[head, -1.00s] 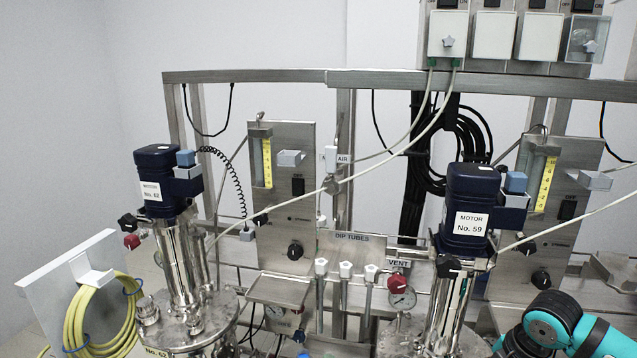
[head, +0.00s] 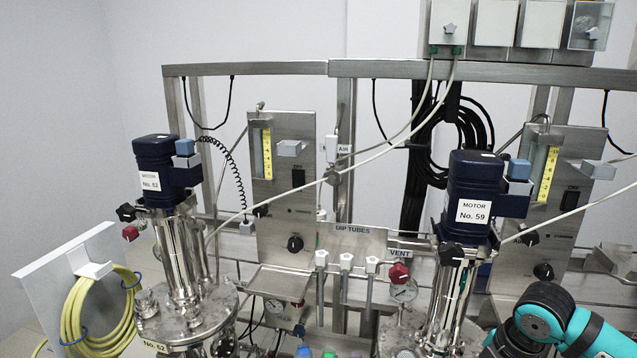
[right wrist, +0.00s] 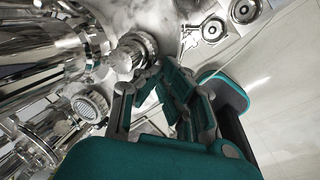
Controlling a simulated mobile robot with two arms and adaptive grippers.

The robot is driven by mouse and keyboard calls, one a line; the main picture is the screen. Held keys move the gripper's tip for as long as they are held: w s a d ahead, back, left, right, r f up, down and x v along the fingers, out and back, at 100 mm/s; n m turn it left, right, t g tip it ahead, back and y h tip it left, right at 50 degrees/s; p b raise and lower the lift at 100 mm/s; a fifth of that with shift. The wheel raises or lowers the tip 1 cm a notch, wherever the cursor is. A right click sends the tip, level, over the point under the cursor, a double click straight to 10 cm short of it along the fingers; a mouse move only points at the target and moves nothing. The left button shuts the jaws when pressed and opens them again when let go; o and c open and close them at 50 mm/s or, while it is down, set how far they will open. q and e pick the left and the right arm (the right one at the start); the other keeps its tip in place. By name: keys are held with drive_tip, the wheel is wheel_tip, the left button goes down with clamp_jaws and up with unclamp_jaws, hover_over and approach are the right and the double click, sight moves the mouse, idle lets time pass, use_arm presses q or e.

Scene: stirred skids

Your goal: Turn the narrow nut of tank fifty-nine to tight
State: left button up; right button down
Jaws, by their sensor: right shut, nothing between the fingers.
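Tank fifty-nine stands at the right of the head view under a dark blue motor (head: 473,211) labelled No. 59. Its metal lid (head: 397,339) shows at the bottom edge. My right arm comes in at the lower right, beside this tank, and its fingertips are not clear there. In the right wrist view my right gripper (right wrist: 163,84) is shut and empty. A round ribbed metal fitting (right wrist: 136,53) is just past its fingertips; I cannot tell whether they touch. A perforated round cap (right wrist: 91,106) lies to the left. I cannot tell which fitting is the narrow nut. My left gripper is out of view.
Tank sixty-two with its blue motor (head: 163,172) stands at the left, beside a yellow hose coil (head: 88,318). Dip tubes (head: 346,262) and a gauge (head: 404,289) lie between the tanks. A steel frame (head: 260,69) and cables cross behind.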

drive_tip(key=shift+s+a, duration=0.15)
drive_tip(key=shift+a, duration=0.05)
idle(0.6)
drive_tip(key=shift+r, duration=0.15)
drive_tip(key=p+v, duration=0.1)
drive_tip(key=v, duration=0.1)
drive_tip(key=p+v, duration=0.1)
drive_tip(key=w+p+v, duration=0.1)
drive_tip(key=v, duration=0.1)
drive_tip(key=shift+s+a+r, duration=0.1)
drive_tip(key=shift+r, duration=0.35)
